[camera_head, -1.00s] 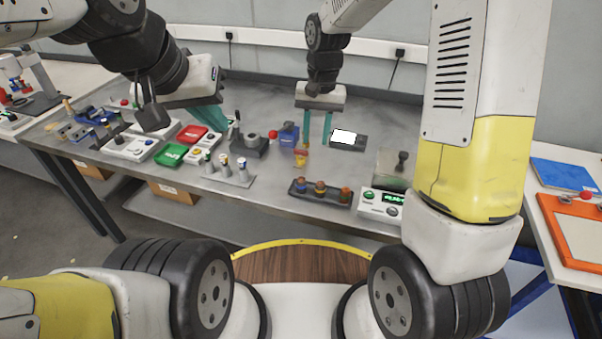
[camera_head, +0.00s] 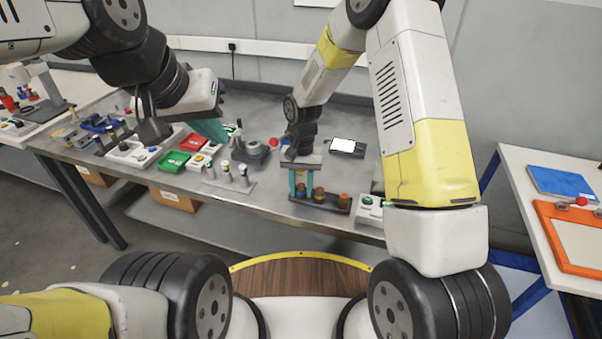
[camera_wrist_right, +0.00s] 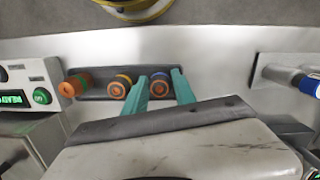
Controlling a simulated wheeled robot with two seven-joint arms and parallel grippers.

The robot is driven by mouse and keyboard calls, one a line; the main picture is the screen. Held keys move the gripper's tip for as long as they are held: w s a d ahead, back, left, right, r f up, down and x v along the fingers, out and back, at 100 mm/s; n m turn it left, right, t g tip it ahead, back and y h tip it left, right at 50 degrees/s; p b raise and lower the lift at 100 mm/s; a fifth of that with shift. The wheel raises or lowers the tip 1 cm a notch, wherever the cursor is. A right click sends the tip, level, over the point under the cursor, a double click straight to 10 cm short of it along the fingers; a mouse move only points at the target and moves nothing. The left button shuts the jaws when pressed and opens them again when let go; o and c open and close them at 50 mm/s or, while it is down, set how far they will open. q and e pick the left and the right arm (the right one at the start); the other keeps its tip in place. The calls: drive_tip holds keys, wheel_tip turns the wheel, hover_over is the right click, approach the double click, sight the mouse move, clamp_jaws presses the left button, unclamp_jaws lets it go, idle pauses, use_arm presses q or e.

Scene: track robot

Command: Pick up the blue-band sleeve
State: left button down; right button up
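The blue-band sleeve (camera_wrist_right: 160,84), orange-topped with a blue ring, stands at one end of a dark tray (camera_wrist_right: 92,87) in the right wrist view. In the head view the blue-band sleeve (camera_head: 301,188) is at the tray's left end, partly hidden by my right gripper. My right gripper (camera_head: 301,190) is over it with its teal fingers apart, one on each side of the sleeve. The right gripper (camera_wrist_right: 160,75) looks open; contact is unclear. My left gripper (camera_head: 208,128) hangs over the table's left part; its opening is hidden.
A yellow-band sleeve (camera_wrist_right: 121,86) and an orange sleeve (camera_wrist_right: 76,84) share the tray. A box with a green display (camera_wrist_right: 14,99) stands beside it. A rack with several capped pegs (camera_head: 226,176) and red (camera_head: 195,141) and green (camera_head: 173,158) bins lie to the left.

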clamp_jaws()
idle(0.3)
